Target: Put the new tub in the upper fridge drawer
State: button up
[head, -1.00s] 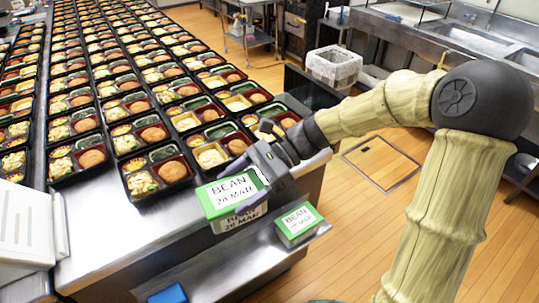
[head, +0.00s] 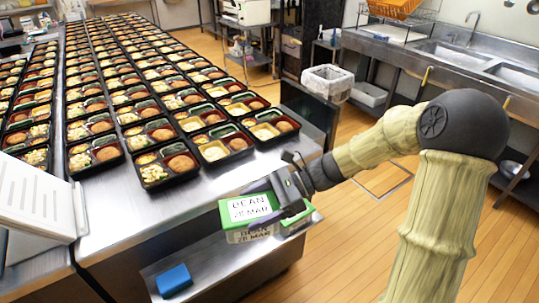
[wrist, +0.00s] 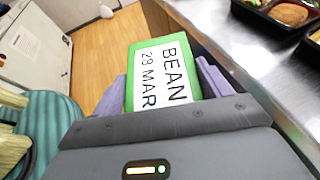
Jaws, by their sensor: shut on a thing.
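A tub with a green lid and a white label reading BEAN, 28 MAR (head: 246,209) is held at the near end of the steel counter, over the lower shelf. My gripper (head: 264,203) is shut on it, with purple fingers on two opposite sides. In the wrist view the tub's lid (wrist: 161,72) fills the space between the fingers of my gripper (wrist: 160,92). A second green-lidded tub (head: 298,222) on the lower shelf is mostly hidden behind the held tub and gripper. I cannot make out a fridge drawer in either view.
Bento trays (head: 168,166) stand in rows on the steel counter (head: 150,215). A blue block (head: 174,280) lies on the lower shelf (head: 222,262). A white slatted panel (head: 35,195) stands at the left. Wooden floor (head: 345,240) is open to the right, before the sinks (head: 455,55).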

jog(key=w+d+f+m+t+h, duration=0.1)
jog(key=d+f+m+t, duration=0.4)
jog(key=d+f, duration=0.5)
jog(key=w+d+f+m+t+h, duration=0.1)
jog(key=w+d+f+m+t, duration=0.3)
jog(key=d+f, duration=0.7)
jog(key=shift+d+m+t+h, duration=0.3)
jog(key=shift+d+m+t, duration=0.1)
jog(key=shift+d+t, duration=0.7)
jog(key=shift+s+d, duration=0.15)
